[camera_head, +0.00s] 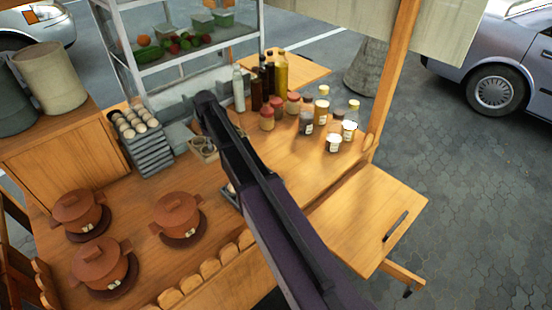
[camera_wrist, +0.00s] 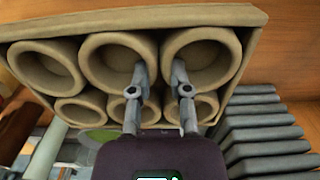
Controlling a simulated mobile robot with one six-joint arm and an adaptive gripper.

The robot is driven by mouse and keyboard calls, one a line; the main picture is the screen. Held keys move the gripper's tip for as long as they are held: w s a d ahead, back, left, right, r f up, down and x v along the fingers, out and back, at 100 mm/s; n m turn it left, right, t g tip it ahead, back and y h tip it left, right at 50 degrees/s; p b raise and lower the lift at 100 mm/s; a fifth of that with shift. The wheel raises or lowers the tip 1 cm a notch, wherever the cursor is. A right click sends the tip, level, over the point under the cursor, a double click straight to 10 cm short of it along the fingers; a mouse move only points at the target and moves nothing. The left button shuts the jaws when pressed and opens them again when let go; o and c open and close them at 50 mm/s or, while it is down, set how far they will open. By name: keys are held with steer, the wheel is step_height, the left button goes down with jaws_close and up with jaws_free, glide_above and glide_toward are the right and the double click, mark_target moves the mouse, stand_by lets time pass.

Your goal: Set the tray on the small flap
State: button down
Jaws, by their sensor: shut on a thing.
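A tan tray (camera_wrist: 248,38) with two rows of round, cup-like hollows fills the upper part of the wrist view. My gripper (camera_wrist: 158,76) has its fingertips at the wall between its middle and right front hollows and is shut on it. In the head view a part of the tray (camera_head: 203,148) shows left of my arm, close to the grey stack; my arm hides the rest and the fingers. I cannot tell whether it touches the counter. A wooden flap with a dark handle (camera_head: 360,210) juts out at the right; another wooden flap (camera_head: 303,72) lies behind the bottles.
Grey stacked trays (camera_head: 152,155) with eggs on top stand left of the tan tray. Several bottles and jars (camera_head: 268,85) crowd the counter's back right. Lidded clay pots (camera_head: 178,212) stand at the left. A wooden post (camera_head: 390,80) rises beside the bare right flap.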

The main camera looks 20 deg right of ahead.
step_height(320, 180, up, 13)
steer(key=p, duration=1.3)
steer(key=shift+r, duration=0.15)
steer(key=shift+s, duration=0.2)
